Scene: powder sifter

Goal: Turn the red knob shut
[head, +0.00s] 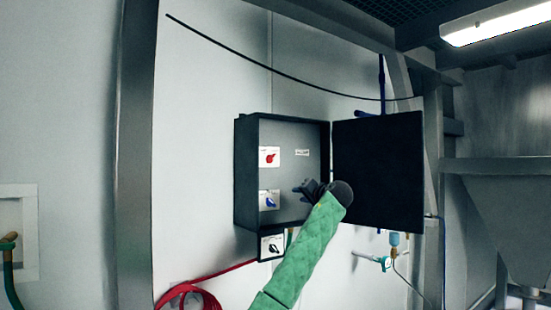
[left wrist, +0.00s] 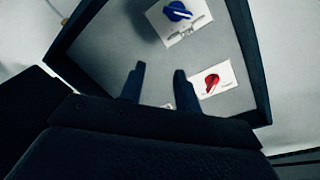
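The red knob (head: 269,157) sits on a white plate on the back panel inside a dark wall box (head: 283,118). It also shows in the left wrist view (left wrist: 211,84), right of my fingers. My left gripper (head: 302,190) is in front of the box opening, to the right of and lower than the red knob in the head view. In the left wrist view its two fingers (left wrist: 158,85) are apart with nothing between them. The gripper does not touch the knob. My right gripper is not in view.
A blue knob (head: 269,200) is below the red one, and a black switch (head: 272,246) is under the box. The box door (head: 390,170) stands open to the right. A red hose (head: 190,292) hangs low on the left. A metal hopper (head: 500,205) is at the far right.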

